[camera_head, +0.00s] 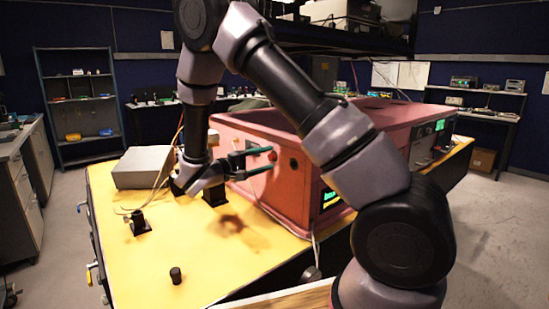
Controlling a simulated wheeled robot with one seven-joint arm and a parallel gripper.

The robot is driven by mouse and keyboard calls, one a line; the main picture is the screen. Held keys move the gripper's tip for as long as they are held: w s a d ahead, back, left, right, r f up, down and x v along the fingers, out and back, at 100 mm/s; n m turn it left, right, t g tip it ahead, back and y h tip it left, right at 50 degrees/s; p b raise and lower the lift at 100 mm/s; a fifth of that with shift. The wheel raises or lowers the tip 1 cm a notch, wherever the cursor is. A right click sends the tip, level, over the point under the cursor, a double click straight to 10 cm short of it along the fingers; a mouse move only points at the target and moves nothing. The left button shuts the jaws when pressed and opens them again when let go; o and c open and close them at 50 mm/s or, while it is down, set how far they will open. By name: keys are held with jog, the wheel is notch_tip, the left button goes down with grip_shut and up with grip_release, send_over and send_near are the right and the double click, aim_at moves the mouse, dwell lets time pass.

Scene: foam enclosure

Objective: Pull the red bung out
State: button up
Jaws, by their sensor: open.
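The red bung (272,156) is a small round red knob on the side wall of the pink foam enclosure (292,193). My gripper (265,159) reaches in from the left with two dark green fingers. The fingers are apart, one above and one below the bung in the picture, with the bung at the level of the fingertips. I cannot tell whether either finger touches it. The bung appears seated in the wall.
The enclosure stands on a yellow table (200,262). A grey box (143,167), a small black stand (138,222) and a black cylinder (176,275) are on the table. A dark round hole (293,163) is right of the bung. The table's front left is mostly clear.

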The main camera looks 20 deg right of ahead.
jog(key=shift+c, duration=0.3)
grip_shut()
dwell(0.4)
dwell(0.7)
jog(key=shift+v, duration=3)
jog(key=shift+f, duration=0.1)
